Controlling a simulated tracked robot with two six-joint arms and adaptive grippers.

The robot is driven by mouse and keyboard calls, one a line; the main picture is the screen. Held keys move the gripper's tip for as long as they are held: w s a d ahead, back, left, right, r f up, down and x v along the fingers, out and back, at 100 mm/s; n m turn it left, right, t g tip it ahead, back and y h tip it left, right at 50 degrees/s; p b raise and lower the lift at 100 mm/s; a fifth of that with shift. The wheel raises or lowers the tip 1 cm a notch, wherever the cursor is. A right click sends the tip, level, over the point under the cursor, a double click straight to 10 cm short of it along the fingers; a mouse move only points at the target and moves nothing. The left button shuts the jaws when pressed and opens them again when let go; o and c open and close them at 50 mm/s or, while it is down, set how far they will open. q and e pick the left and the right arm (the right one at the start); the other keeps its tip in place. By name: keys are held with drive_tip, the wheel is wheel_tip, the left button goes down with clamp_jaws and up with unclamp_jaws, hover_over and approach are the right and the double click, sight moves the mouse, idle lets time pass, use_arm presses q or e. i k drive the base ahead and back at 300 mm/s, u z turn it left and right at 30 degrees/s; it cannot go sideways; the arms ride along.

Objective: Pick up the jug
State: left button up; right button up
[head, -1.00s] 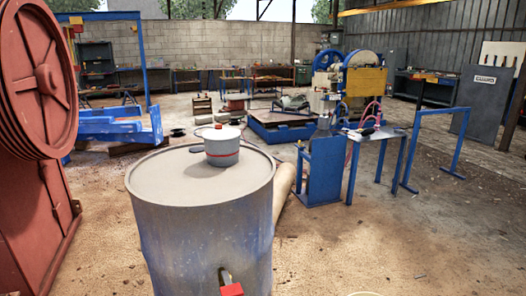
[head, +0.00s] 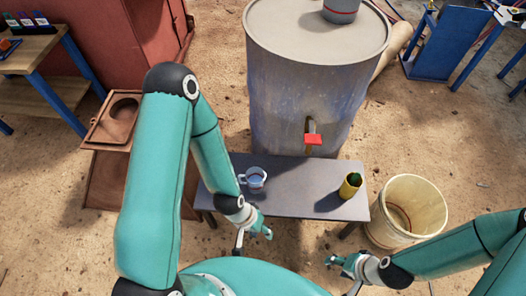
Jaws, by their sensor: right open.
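A small pale vessel with a side handle (head: 253,179), possibly the jug, stands upright on the left part of a grey bench (head: 295,187). Its inside looks bluish. A yellow vessel with a dark green inside (head: 350,186) stands near the bench's right end. My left gripper (head: 254,231) is at the bench's front edge, just in front of the pale vessel and apart from it. Its jaw opening is unclear. My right gripper (head: 345,268) is open and empty, in front of the bench and below the yellow vessel in the picture.
A large drum (head: 305,85) with a red-handled tap (head: 312,139) stands behind the bench. A grey pot (head: 341,8) sits on its top. A cream bucket (head: 405,211) stands right of the bench. Brown machine parts (head: 112,121) and a wooden table (head: 35,52) are left.

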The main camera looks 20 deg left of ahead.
sight(251, 181)
drive_tip(key=u, duration=1.25)
drive_tip(key=i, duration=0.15)
drive_tip(key=z, duration=2.75)
drive_tip(key=k, duration=1.75)
drive_tip(key=u, duration=1)
drive_tip(key=i, duration=0.9)
